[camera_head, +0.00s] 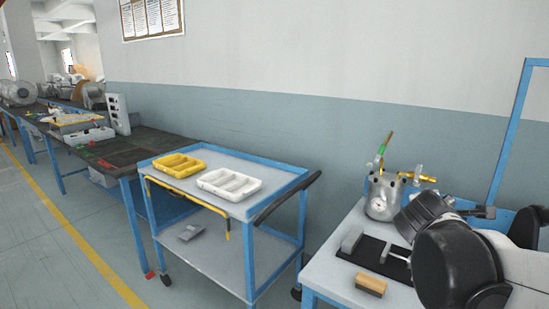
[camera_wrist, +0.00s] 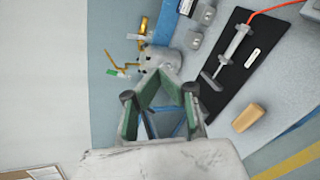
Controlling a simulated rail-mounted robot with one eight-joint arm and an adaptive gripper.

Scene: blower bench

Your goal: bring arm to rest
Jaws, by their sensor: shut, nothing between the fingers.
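My gripper (camera_wrist: 162,100) shows in the wrist view with its green-padded fingers, shut and empty. It is over the side of the bench near the metal pot, apart from the bench items as far as I can tell. In the head view my dark arm links cover the right part of the bench, and I cannot make out the fingertips there. The metal pot (camera_head: 382,197) has brass and green valves and stands at the back of the bench; it also shows in the wrist view (camera_wrist: 163,58).
A black mat (camera_wrist: 245,60) with a metal tool lies on the white bench (camera_head: 335,268), beside a tan block (camera_head: 371,284). A blue cart (camera_head: 220,167) holds a yellow tray (camera_head: 179,165) and a white tray (camera_head: 230,183). The floor left of the cart is free.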

